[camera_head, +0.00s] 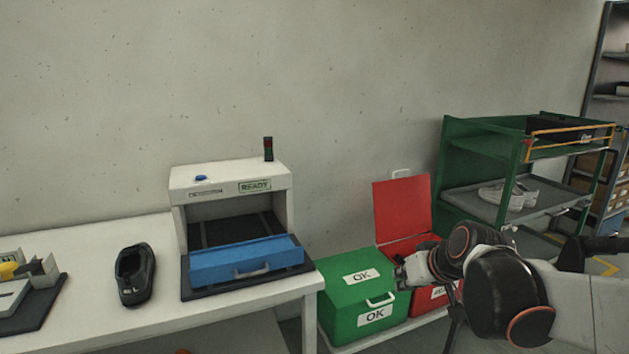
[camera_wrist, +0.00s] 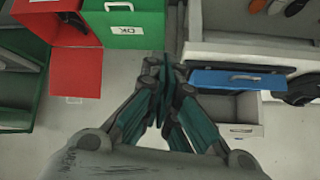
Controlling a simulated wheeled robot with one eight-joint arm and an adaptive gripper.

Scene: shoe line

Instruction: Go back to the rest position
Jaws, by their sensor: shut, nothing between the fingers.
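My gripper (camera_wrist: 172,82) shows in the wrist view with its fingers together and nothing between them. It hangs over the floor, between the green OK box and the machine with the blue front. In the head view my arm reaches in from the right, and its end is in front of the red box (camera_head: 429,300). The red box has its lid (camera_head: 402,208) up. The green box (camera_head: 341,310) has its lid shut and stands just left of the red box.
A white machine marked READY (camera_head: 231,178) with a blue front panel (camera_head: 245,260) stands on the white table (camera_head: 90,250). A black shoe (camera_head: 134,275) lies to its left. A green rack (camera_head: 470,150) holding pale shoes (camera_head: 508,195) stands at the right.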

